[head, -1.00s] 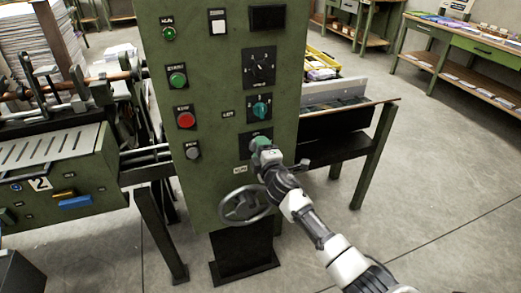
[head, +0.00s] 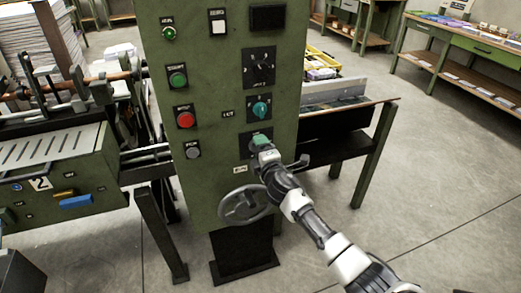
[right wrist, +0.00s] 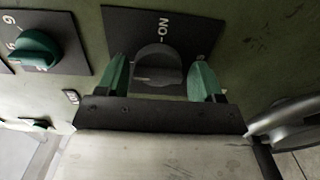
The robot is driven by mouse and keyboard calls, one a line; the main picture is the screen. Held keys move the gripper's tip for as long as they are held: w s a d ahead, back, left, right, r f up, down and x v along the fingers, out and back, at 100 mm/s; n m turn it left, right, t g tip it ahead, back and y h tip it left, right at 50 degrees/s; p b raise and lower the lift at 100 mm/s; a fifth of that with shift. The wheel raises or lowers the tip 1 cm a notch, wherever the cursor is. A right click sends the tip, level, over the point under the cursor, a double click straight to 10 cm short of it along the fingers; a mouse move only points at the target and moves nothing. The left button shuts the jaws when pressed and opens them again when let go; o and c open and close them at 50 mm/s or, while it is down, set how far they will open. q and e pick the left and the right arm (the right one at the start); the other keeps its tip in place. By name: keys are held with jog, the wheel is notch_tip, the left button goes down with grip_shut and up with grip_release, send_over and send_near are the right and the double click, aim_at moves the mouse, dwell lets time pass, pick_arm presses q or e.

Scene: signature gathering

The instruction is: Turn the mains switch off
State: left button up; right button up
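The mains switch shows in the right wrist view as a dark grey rotary knob (right wrist: 158,62) on a black plate (right wrist: 120,28). Lettering that looks like "ON" is printed on the plate beside the knob. My right gripper (right wrist: 161,80) has its two green fingertips apart, one on each side of the knob, with a narrow gap showing on both sides. In the head view my right gripper (head: 261,146) is at the lowest switch plate (head: 245,148) on the green control panel (head: 215,190) and hides the knob. My left gripper is not in view.
A teal rotary knob (head: 261,109) and a black selector (head: 262,68) sit above on the panel. Green (head: 178,80) and red (head: 185,118) buttons are at left. A handwheel (head: 244,205) is close below my right gripper. Open floor lies to the right.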

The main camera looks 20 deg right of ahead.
jog(key=shift+o, duration=0.7)
jog(key=shift+r, duration=0.1)
jog(key=s, duration=1.1)
jog(key=shift+d+p, duration=0.2)
jog(key=shift+p, duration=0.1)
jog(key=shift+w, duration=0.1)
